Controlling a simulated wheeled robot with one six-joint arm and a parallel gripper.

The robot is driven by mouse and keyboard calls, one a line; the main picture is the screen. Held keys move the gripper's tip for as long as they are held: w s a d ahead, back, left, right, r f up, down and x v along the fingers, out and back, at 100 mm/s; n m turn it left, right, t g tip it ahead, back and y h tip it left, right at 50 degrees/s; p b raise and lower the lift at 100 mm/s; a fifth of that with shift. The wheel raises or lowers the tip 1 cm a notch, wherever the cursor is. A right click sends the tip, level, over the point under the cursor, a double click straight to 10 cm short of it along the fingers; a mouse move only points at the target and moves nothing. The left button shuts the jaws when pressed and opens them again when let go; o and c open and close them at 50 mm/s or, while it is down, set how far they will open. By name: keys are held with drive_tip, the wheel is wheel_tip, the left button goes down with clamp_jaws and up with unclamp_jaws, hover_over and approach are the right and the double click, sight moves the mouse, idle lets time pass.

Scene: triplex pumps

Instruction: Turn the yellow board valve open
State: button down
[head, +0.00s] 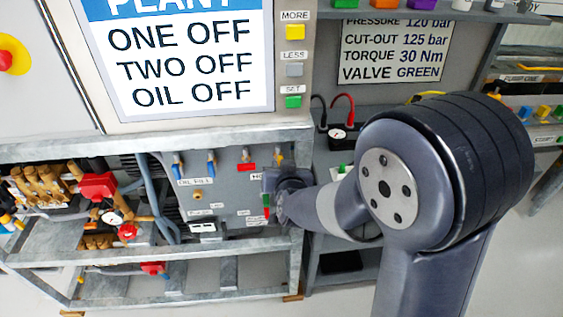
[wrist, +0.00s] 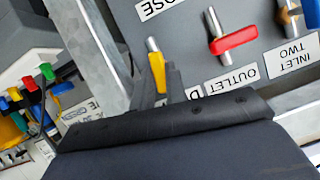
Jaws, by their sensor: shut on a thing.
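The yellow board valve's handle (wrist: 158,74) shows in the wrist view, its outer part between the dark fingers. It lies roughly in line with the silver pipe stub (wrist: 152,44). My gripper (wrist: 160,88) is shut on this handle; the fingers and palm hide its far end and part of its label. In the head view my gripper (head: 277,180) is at the right side of the grey valve board (head: 228,188). A small yellow part (head: 279,159) shows just above it there; the rest is hidden.
A red lever (wrist: 234,41) labelled OUTLET sits beside the yellow one, lying across its pipe stub. A brass-coloured fitting (wrist: 290,18) is beyond it. Blue handles (head: 177,168) are left on the board. A metal frame beam (head: 180,247) runs below the board.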

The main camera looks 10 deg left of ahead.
drive_tip(key=shift+n+h+p, duration=0.4)
drive_tip(key=shift+n+p, duration=0.2)
drive_tip(key=shift+p, duration=0.45)
drive_tip(key=c, duration=1.4)
unclamp_jaws()
drive_tip(key=shift+c, duration=0.2)
drive_tip(key=p+v, duration=0.1)
drive_tip(key=v, duration=0.9)
drive_tip(key=shift+s, duration=0.45)
drive_tip(key=b+x, duration=0.1)
drive_tip(key=x, duration=0.9)
drive_tip(key=shift+w, duration=0.45)
